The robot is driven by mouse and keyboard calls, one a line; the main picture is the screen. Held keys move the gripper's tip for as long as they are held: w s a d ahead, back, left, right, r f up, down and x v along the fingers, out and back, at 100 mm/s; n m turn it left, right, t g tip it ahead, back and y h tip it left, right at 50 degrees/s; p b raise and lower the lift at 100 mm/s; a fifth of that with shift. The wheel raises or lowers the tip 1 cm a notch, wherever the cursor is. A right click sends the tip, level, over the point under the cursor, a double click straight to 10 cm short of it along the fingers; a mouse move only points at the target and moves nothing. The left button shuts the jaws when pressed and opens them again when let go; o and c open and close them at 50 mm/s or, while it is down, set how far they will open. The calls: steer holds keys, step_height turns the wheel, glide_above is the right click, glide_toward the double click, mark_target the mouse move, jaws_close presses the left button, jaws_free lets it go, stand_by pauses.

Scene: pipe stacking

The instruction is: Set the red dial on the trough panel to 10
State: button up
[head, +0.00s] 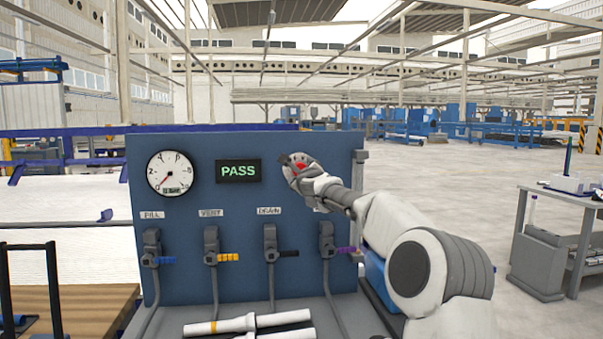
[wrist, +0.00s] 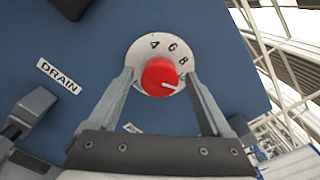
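The red dial (wrist: 160,77) sits on a round white plate on the blue trough panel (head: 200,270). In the wrist view the numbers 4, 6 and 8 show on the plate. The dial's white mark points right and slightly down, past the 8; the 10 cannot be seen, and the right finger covers that side of the plate. My gripper (wrist: 159,76) is open, with one finger on each side of the dial and a small gap visible. In the head view only a bit of the red dial (head: 300,168) shows among my gripper's fingers (head: 296,163).
The panel holds a round gauge (head: 171,173), a green "PASS" display (head: 238,171) and several levers, including yellow (head: 228,257) and purple (head: 346,250) ones. White pipes (head: 247,322) lie in front below. A grey cart (head: 560,235) stands at right on open floor.

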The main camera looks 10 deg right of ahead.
steer(key=shift+s, duration=0.1)
steer(key=s+b, duration=0.9)
steer(key=s, duration=0.8)
steer(key=shift+s, duration=0.1)
